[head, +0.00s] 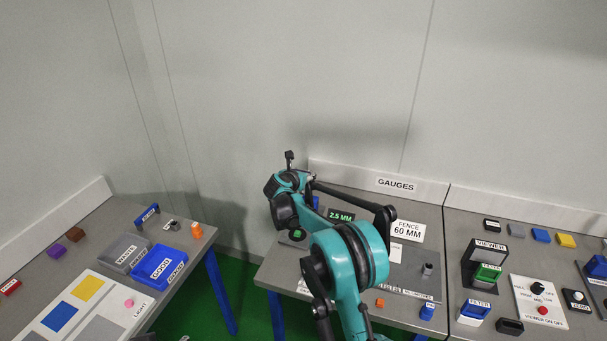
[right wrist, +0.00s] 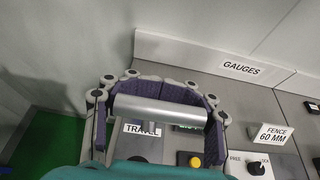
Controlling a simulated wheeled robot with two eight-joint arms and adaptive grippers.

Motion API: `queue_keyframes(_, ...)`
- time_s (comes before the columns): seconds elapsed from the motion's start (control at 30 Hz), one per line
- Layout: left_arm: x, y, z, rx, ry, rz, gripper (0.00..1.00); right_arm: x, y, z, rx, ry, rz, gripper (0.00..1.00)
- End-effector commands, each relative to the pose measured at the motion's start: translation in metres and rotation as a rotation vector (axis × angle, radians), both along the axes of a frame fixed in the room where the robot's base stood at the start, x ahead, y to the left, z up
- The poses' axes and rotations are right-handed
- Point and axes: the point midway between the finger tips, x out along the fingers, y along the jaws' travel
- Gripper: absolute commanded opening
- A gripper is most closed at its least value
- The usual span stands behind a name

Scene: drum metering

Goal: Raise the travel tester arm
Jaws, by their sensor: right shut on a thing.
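My right gripper (right wrist: 162,88) is shut around a smooth grey bar in the right wrist view. The bar (right wrist: 160,111) lies level across the picture above the TRAVEL label (right wrist: 142,129) and looks like the handle of the travel tester arm. The rest of that arm is hidden by the gripper and my wrist. In the head view my right arm reaches over the gauges table and covers most of the tester. A green display (head: 341,216) reads 2.5 MM there. My left gripper is not in view.
The gauges table (head: 257,279) also bears a FENCE 60 MM sign (head: 405,229) and a small orange block (head: 380,302). A viewer (head: 487,258) stands on the right table. The left table holds a blue bin (head: 160,264) and a grey bin (head: 121,253).

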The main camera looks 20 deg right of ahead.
Motion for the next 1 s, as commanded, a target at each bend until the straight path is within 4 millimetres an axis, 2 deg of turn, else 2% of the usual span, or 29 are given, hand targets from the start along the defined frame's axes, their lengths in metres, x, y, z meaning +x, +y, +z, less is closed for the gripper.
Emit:
queue_keyframes(0.83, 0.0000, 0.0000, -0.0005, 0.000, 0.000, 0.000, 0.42, -0.0012, -0.0011, -0.0033, 0.004, 0.004, -0.005, 0.00)
queue_keyframes(0.87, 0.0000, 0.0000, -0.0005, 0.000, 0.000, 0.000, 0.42, -0.0012, -0.0011, -0.0033, 0.004, 0.004, -0.005, 0.46)
queue_keyframes(0.9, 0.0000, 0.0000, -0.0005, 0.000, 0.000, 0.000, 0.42, -0.0012, -0.0011, -0.0032, 0.004, 0.004, -0.005, 0.57)
queue_keyframes(1.0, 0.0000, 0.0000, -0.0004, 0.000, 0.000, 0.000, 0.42, -0.0011, -0.0008, -0.0027, 0.003, 0.003, -0.004, 0.79)
